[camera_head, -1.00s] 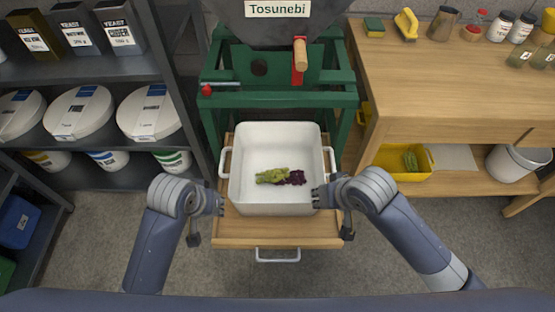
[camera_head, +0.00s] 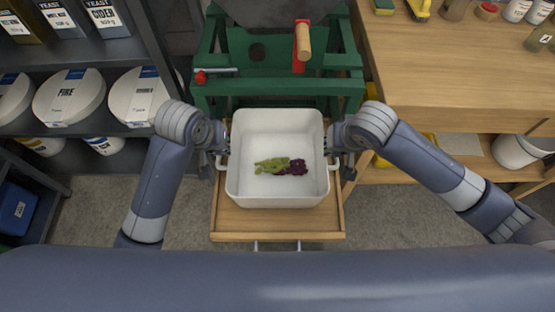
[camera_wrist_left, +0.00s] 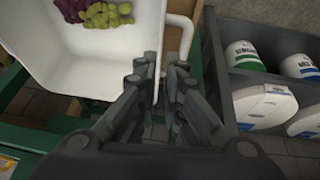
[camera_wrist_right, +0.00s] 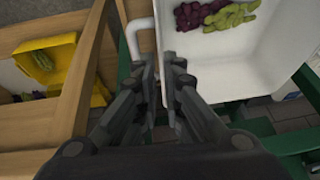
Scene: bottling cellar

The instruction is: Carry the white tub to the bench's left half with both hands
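The white tub (camera_head: 277,194) stands level on a pulled-out wooden board under the green press, with green and dark grapes (camera_head: 280,166) in it. It has a white handle on each side. My left gripper (camera_head: 224,134) is at the tub's left side, by the rear of the left handle (camera_wrist_left: 181,28). My right gripper (camera_head: 334,138) is at the right side, by the rear of the right handle (camera_wrist_right: 139,36).
The wooden board (camera_head: 277,222) carries the tub. The green press frame (camera_head: 280,88) with a wooden-handled lever (camera_head: 303,42) rises behind it. The wooden bench (camera_head: 460,70) is at the right, with jars along its back. Dark shelves (camera_head: 75,129) with white buckets are at the left.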

